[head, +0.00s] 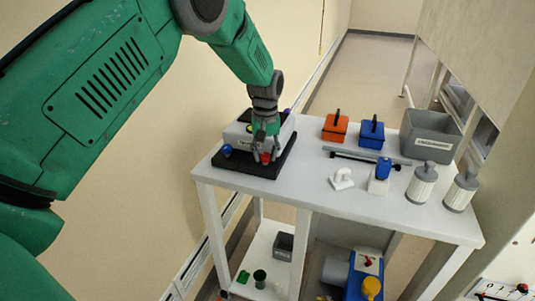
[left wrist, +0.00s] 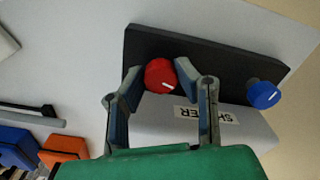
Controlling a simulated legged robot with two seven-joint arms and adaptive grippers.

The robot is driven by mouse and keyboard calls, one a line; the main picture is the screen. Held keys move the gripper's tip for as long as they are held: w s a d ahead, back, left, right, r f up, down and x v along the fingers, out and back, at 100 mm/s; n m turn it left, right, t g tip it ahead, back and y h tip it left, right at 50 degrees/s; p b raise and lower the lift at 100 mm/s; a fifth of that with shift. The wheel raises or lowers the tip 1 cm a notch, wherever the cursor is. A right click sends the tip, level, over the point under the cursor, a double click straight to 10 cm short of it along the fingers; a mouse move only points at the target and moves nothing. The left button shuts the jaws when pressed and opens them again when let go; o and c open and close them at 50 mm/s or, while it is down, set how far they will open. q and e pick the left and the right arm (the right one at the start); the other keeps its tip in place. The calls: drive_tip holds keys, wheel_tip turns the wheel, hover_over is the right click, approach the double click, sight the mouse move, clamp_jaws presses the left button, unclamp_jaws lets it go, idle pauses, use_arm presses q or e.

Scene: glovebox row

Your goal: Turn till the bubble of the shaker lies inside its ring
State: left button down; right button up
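The shaker (head: 247,175) stands at the left end of the white table. It has a black base and a light housing with a label, partly readable in the left wrist view (left wrist: 207,115). A red knob (left wrist: 160,76) and a blue knob (left wrist: 263,94) with white marks sit on its black base (left wrist: 208,62). A small yellow-green spot (head: 250,128) shows on the housing; I cannot make out a bubble or ring. My right gripper is not in view.
Orange (head: 336,127) and blue (head: 371,133) boxes with handles stand at the back, beside a grey bin (head: 430,136). The table's front middle is clear.

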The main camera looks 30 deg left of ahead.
use_arm(q)
drive_tip(key=shift+w+r, duration=0.1)
drive_tip(key=shift+a+r+m+p, duration=0.1)
drive_tip(key=shift+a+m+p, duration=0.15)
drive_tip(key=shift+m+p, duration=0.55)
drive_tip(key=shift+p, duration=0.35)
drive_tip(key=shift+w+d, duration=0.1)
drive_tip(key=shift+d, duration=0.15)
drive_tip(key=c, duration=1.5)
unclamp_jaws()
drive_tip(key=shift+c, duration=0.2)
drive_tip(key=o, duration=0.3)
drive_tip(key=shift+a, duration=0.1)
drive_tip(key=shift+w+a+f, duration=0.1)
drive_tip(key=shift+a+f, duration=0.1)
drive_tip(key=shift+f, duration=0.1)
